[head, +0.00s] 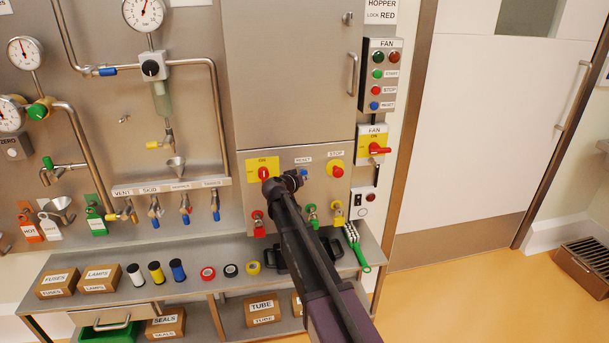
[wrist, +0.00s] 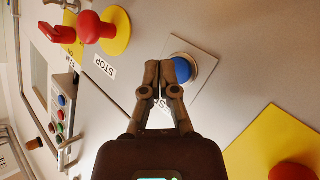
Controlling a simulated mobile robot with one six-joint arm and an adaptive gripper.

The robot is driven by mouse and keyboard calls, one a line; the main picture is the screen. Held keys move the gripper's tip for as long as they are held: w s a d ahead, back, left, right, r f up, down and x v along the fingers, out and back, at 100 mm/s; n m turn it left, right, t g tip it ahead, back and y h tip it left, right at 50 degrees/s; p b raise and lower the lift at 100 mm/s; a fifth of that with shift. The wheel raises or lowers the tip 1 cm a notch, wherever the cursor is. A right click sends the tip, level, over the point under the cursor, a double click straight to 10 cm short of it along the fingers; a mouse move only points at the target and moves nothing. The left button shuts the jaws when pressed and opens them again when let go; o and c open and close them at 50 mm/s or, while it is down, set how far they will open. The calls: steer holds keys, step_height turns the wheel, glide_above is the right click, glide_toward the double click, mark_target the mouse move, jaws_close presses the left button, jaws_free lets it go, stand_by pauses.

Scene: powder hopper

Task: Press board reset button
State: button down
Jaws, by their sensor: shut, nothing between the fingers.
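The blue reset button (wrist: 208,66) sits on a pale square plate on the steel board in the wrist view. In the head view it is mostly hidden behind my gripper (head: 297,177), below a RESET label (head: 303,160). My gripper also shows in the wrist view (wrist: 168,72), with its fingers shut and empty. Its fingertips overlap the near left edge of the blue button. I cannot tell whether they touch it. A label under the fingers is partly covered.
A red rotary switch on a yellow ON plate (head: 262,168) is left of my gripper. A red STOP button on yellow (head: 336,170) is to its right. The fan box (head: 381,76) has another blue reset button. Below, the bench (head: 195,262) holds boxes and tape rolls.

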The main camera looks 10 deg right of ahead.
steer(key=shift+s+d, duration=0.1)
steer(key=shift+s, duration=2.4)
steer(key=s+d+f+g+y, duration=0.1)
steer(key=s+d+f+g, duration=0.2)
steer(key=s, duration=0.5)
steer(key=s+d+f+g+y, duration=0.25)
steer(key=s+f, duration=0.25)
steer(key=s, duration=0.3)
steer(key=s+a+f+n+g+y, duration=0.1)
steer(key=s+a+f+g+y, duration=0.15)
steer(key=s, duration=0.65)
steer(key=s+a+f+n+g+y, duration=0.2)
steer(key=s+a+g+y, duration=0.15)
steer(key=s, duration=0.55)
step_height(320, 180, up, 13)
steer(key=p, duration=1.3)
steer(key=shift+w+d+p, duration=0.15)
steer(key=shift+d+p, duration=0.05)
steer(key=shift+p, duration=0.15)
